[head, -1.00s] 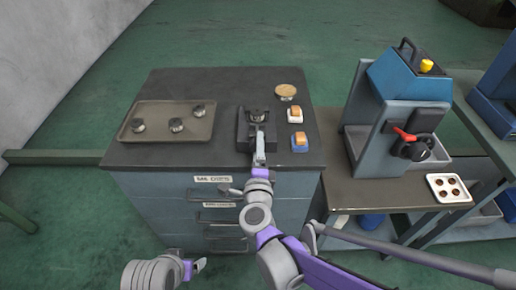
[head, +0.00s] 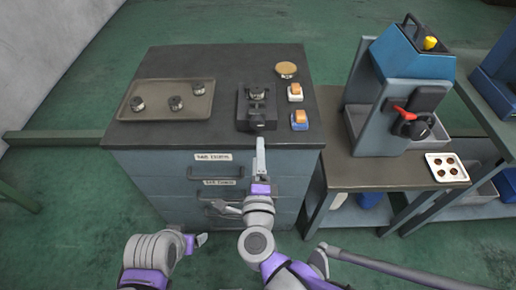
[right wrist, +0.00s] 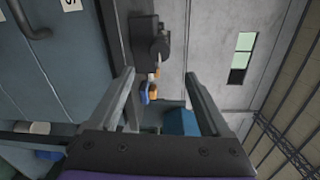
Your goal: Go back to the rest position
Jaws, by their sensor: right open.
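My right gripper (head: 260,158) is in front of the dark cabinet top's front edge, below the black fixture in the head view. In the right wrist view its two fingers (right wrist: 160,78) stand wide apart with nothing between the tips. My left gripper (head: 202,240) is low in front of the drawers, at the bottom of the head view; its jaw opening is not clear. The black fixture (head: 243,112) stands on the cabinet top with a round metal part (head: 256,93) on it, apart from my right gripper.
The cabinet top (head: 222,62) also holds a tray (head: 152,112) with three metal parts, a round tan-topped item (head: 286,70) and two orange-topped blocks (head: 299,120). A blue machine (head: 385,110) and a white plate (head: 432,158) with several dark spots stand on the right bench.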

